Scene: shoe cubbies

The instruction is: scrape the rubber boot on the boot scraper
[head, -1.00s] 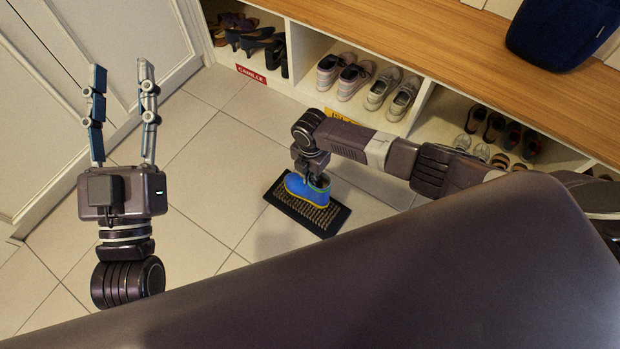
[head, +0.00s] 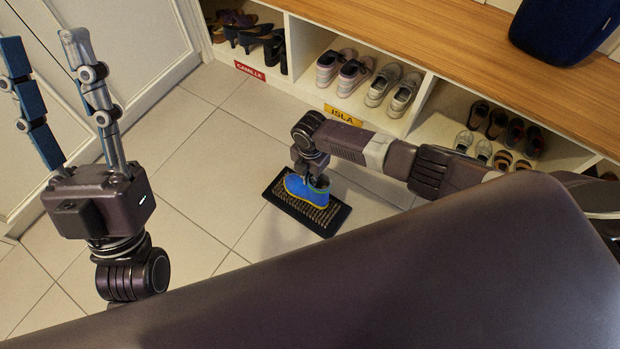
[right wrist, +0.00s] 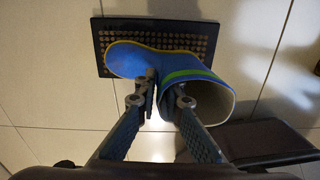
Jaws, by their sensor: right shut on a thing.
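The blue rubber boot (head: 306,190), with a green band and yellow trim, is upright over the boot scraper (head: 331,222), a black-framed mat with brown bristles on the floor. In the right wrist view the boot (right wrist: 132,60) lies across the scraper (right wrist: 112,24), its open top toward the lower right. My right gripper (right wrist: 165,88) is shut on the wall of the boot's shaft; in the head view the arm partly hides this grip. The sole seems to be at the bristles, but contact is hidden. My left gripper (head: 40,50) is raised at the left, fingers wide apart, empty.
A white cubby bench with a wooden top (head: 400,35) stands behind, holding several pairs of shoes (head: 365,78). Name labels mark it, including ISLA (head: 343,115) and CAMILLE (head: 249,70). A dark blue bag (head: 565,28) sits on top. Tiled floor left of the scraper is clear.

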